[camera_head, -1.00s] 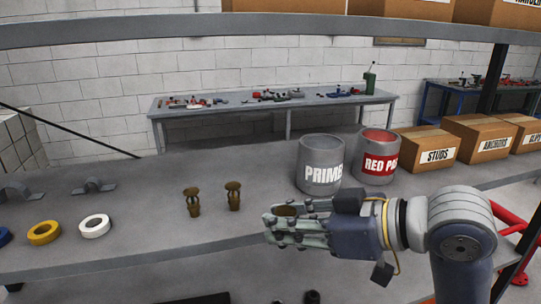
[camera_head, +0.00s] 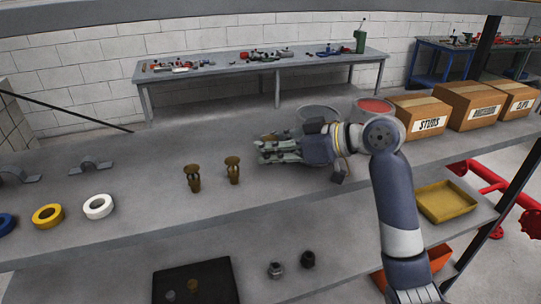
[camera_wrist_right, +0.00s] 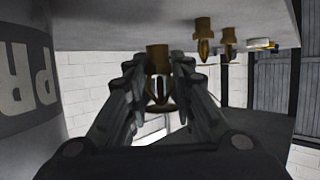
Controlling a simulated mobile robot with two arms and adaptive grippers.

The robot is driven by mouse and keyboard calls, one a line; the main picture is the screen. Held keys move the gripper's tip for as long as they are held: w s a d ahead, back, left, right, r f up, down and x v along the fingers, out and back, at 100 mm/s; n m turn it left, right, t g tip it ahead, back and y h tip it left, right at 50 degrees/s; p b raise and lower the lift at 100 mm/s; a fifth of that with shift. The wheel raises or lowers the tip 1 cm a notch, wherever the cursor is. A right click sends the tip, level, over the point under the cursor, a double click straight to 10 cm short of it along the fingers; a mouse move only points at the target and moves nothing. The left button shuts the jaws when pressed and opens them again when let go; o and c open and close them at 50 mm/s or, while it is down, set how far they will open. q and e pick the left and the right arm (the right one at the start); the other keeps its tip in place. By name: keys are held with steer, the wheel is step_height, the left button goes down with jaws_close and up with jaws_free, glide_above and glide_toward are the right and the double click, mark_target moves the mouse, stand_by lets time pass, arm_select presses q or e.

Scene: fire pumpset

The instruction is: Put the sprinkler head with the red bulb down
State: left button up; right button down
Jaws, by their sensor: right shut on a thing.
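My right gripper (camera_head: 264,149) is over the upper shelf, just right of two brass sprinkler heads standing upright, the left one (camera_head: 193,180) and the right one (camera_head: 232,171). In the wrist view, which looks upside down, the gripper (camera_wrist_right: 158,92) is shut on a brass sprinkler head (camera_wrist_right: 157,58). The fingers hide much of it, and its bulb colour cannot be told. Whether its base touches the shelf is unclear. The two standing heads also show there, a nearer one (camera_wrist_right: 204,29) and a farther one (camera_wrist_right: 228,36). My left gripper is not in view.
Grey and red paint cans (camera_head: 372,107) stand behind my right gripper, beside cardboard boxes (camera_head: 420,118). Tape rolls (camera_head: 98,207) and pipe clamps (camera_head: 90,165) lie at left. The shelf (camera_head: 140,205) is bare in front of the heads. A lower shelf holds a black mat (camera_head: 220,270).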

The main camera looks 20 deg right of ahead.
steer(key=shift+w+f, duration=0.15)
step_height(320, 180, down, 3)
steer(key=shift+r+p, duration=0.15)
steer(key=shift+p, duration=0.55)
steer(key=shift+f, duration=0.45)
steer(key=c, duration=1.3)
jaws_free()
steer(key=shift+c, duration=0.2)
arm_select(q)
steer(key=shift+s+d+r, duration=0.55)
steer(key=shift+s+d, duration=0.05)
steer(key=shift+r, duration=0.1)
arm_select(e)
steer(key=shift+r, duration=0.15)
